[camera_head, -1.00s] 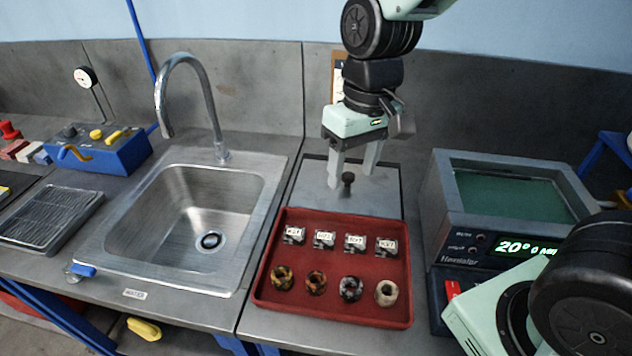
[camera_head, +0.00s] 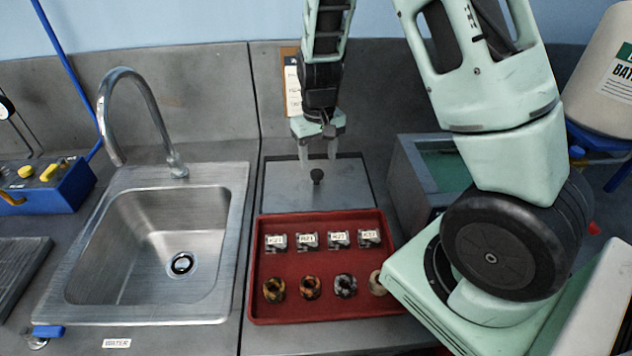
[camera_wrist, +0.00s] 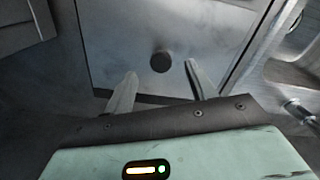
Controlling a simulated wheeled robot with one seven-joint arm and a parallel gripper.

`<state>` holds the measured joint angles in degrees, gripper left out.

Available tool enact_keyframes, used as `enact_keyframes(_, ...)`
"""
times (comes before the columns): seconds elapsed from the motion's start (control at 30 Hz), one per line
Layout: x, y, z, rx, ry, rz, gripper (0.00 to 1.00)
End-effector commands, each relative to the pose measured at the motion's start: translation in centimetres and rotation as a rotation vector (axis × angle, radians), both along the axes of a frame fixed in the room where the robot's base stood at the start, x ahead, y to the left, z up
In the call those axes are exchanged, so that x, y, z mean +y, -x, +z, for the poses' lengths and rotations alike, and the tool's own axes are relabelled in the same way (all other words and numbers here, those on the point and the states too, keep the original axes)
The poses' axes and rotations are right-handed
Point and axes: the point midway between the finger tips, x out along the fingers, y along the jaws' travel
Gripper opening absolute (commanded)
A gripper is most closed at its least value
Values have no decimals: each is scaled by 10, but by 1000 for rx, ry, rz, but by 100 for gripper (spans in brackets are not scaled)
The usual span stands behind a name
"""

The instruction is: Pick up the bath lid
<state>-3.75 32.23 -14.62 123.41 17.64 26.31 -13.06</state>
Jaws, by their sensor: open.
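The bath lid (camera_head: 290,189) is a flat grey metal plate with a small dark knob (camera_head: 317,176) standing up near its middle. It lies flat on the bench behind the red tray. My gripper (camera_head: 318,154) is open and empty, pointing down above the back part of the lid, a little behind the knob. In the wrist view the lid (camera_wrist: 205,25) fills the upper middle. Its round knob (camera_wrist: 161,62) shows beyond and between my two fingertips (camera_wrist: 160,72), apart from both fingers.
The red tray (camera_head: 318,317) with labelled blocks and several rings lies in front of the lid. The steel sink (camera_head: 140,230) is to the left. The bath unit (camera_head: 410,180) stands to the right, largely hidden by my arm. A wall (camera_head: 220,95) rises behind.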

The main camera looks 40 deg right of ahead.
Motion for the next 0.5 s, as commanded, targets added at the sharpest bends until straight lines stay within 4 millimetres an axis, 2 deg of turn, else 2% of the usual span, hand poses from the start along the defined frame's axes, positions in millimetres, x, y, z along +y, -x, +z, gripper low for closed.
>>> enact_keyframes(0.1,-1,0,-11,1,0,-2,56)
enact_keyframes(0.27,0,-1,-18,1,0,0,56)
enact_keyframes(0.5,-2,-8,-46,3,-1,-2,56)
